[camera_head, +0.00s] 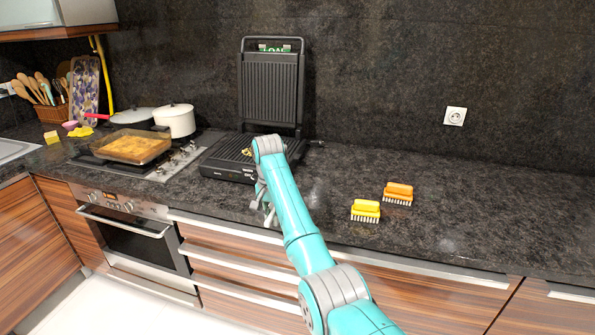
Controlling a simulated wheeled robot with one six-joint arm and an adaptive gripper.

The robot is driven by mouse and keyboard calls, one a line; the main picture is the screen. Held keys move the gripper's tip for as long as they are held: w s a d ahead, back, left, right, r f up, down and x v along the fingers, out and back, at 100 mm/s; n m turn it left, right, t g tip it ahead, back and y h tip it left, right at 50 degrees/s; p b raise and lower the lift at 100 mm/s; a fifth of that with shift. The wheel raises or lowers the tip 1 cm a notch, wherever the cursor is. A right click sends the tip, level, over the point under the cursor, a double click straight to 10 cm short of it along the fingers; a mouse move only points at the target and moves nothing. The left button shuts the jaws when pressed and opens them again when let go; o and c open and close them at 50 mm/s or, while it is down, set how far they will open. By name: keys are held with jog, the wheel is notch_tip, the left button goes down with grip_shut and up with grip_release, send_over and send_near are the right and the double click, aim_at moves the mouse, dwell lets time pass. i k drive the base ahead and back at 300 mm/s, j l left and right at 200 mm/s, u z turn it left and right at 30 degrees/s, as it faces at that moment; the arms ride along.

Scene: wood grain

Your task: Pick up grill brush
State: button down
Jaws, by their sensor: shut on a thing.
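Two brushes with pale bristles lie on the dark counter right of my arm: an orange one (398,190) and, nearer the front edge, a yellow one (366,207). I cannot tell which of them is the grill brush. My gripper (266,212) is at the counter's front edge, in front of the open grill and well left of both brushes, touching neither. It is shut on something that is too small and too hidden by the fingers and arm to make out.
An open black contact grill (271,88) stands behind my gripper, with small yellowish bits on its lower plate. A glass baking dish (132,147) and a white pot (176,120) are on the hob at left. The counter (480,215) right of the brushes is clear.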

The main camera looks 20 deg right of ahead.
aim_at(370, 209)
jog(key=i+l, duration=0.8)
